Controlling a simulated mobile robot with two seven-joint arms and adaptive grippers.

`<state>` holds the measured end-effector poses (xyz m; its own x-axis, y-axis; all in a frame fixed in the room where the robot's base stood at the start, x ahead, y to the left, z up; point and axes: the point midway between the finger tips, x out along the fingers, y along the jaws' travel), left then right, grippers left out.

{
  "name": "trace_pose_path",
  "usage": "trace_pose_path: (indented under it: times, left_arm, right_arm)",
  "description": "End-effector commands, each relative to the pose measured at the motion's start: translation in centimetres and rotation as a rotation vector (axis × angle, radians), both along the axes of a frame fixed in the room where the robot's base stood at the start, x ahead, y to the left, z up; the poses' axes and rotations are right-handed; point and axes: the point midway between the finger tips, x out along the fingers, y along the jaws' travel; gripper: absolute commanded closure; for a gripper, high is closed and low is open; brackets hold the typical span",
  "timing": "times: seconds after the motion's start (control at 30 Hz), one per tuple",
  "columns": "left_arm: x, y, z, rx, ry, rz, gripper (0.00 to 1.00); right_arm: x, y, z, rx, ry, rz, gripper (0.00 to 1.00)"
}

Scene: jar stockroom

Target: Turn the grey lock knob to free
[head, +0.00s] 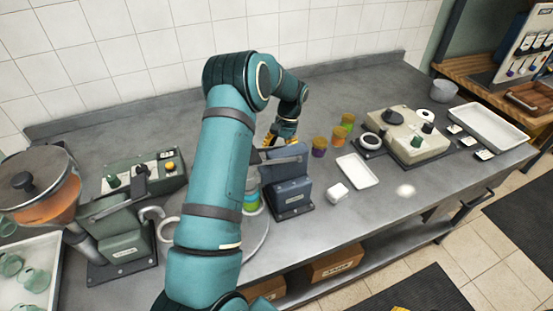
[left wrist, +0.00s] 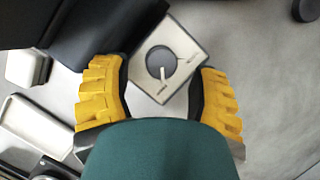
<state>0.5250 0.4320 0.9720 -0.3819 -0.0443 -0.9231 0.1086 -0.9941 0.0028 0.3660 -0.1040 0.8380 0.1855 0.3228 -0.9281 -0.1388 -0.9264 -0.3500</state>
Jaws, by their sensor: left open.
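In the left wrist view the grey lock knob (left wrist: 156,57) is a round disc on a pale plate (left wrist: 184,36). Its white pointer aims down the picture at one small label; another label sits at the upper right. I cannot read either. My left gripper (left wrist: 160,87) is open, its yellow fingers on either side of the plate's near part, with nothing held. I cannot tell its height above the knob. In the head view its yellow fingers (head: 271,141) show behind the blue-grey machine (head: 288,178); the knob is hidden there. A yellow sliver at the bottom edge may be my right gripper (head: 400,308).
The dark machine body (left wrist: 85,40) is close beside the left finger. A cream machine (head: 402,136) is farther right. A green control box (head: 143,178) is at left.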

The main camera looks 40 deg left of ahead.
Motion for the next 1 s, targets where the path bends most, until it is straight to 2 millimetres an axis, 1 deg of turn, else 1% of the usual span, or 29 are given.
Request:
trace_pose_path:
  times: [0.03, 0.2, 0.4, 1.0]
  left_arm:
    - [0.4, 0.0, 0.9, 0.001, -0.003, 0.000, 0.36]
    - [1.2, 0.3, 3.0, 0.002, -0.002, 0.002, 0.36]
    - [1.7, 0.4, 4.3, 0.002, 0.001, 0.001, 0.36]
    - [1.8, 0.5, 4.5, 0.002, 0.002, 0.002, 0.36]
  right_arm:
    - [0.0, 0.0, 0.0, 0.000, 0.000, 0.000, 0.53]
    - [0.0, 0.0, 0.0, 0.000, 0.000, 0.000, 0.53]
    - [0.0, 0.0, 0.0, 0.000, 0.000, 0.000, 0.53]
    - [0.0, 0.0, 0.0, 0.000, 0.000, 0.000, 0.53]
